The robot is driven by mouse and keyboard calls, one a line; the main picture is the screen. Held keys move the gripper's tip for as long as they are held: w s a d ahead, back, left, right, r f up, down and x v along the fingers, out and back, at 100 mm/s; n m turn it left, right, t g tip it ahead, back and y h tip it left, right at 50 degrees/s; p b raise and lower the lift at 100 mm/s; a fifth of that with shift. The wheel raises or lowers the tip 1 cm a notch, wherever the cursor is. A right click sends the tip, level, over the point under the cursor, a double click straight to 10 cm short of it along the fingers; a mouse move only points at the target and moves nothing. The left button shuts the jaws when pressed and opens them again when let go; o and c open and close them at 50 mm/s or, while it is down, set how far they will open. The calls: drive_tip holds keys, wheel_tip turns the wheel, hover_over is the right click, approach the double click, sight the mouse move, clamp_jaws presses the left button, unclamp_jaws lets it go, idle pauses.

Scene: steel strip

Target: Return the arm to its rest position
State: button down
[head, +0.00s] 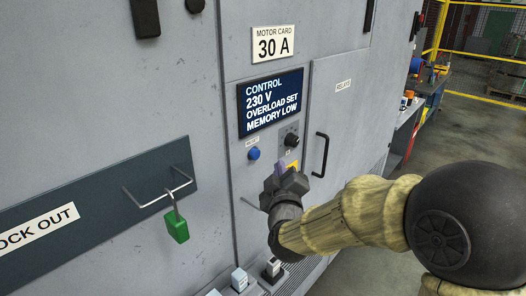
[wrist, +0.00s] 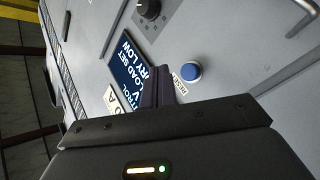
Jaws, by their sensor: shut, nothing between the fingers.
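My gripper (head: 289,172) is shut and empty in front of the grey cabinet panel, below the display and the dark knob in the head view. In the wrist view its closed fingers (wrist: 156,88) point toward the panel, between the display and the blue reset button. My arm reaches in from the right of the head view, bent toward the cabinet. The blue button (head: 253,154) is left of the gripper and apart from it in the head view. The display (head: 270,102) reads CONTROL 230 V, OVERLOAD SET, MEMORY LOW. The gripper hides part of a yellow label.
A black door handle (head: 320,155) is right of the gripper. A green padlock (head: 176,226) hangs from a wire bracket on the lock-out board (head: 100,205) at left. Small switches (head: 239,279) sit below the gripper. A workbench (head: 425,95) stands behind at right; open floor lies beyond it.

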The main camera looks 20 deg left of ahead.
drive_tip(key=s+d+f+m+g+h, duration=0.1)
drive_tip(key=d+f+m+g+h, duration=0.2)
drive_tip(key=d+f, duration=0.45)
drive_tip(key=s+d+f+m+g+h, duration=0.1)
drive_tip(key=s+d+f+m+g, duration=0.25)
drive_tip(key=d, duration=0.65)
drive_tip(key=s+d+f+m+g+h, duration=0.1)
drive_tip(key=s+d+f+m+g, duration=0.3)
drive_tip(key=s+d, duration=0.3)
drive_tip(key=s+d+f+m+g+h, duration=0.2)
drive_tip(key=s+d+f+m+g, duration=0.1)
drive_tip(key=s+d, duration=0.3)
drive_tip(key=shift+s+d+f+m+g, duration=0.4)
drive_tip(key=shift+d+f+g, duration=0.25)
drive_tip(key=shift+d, duration=0.15)
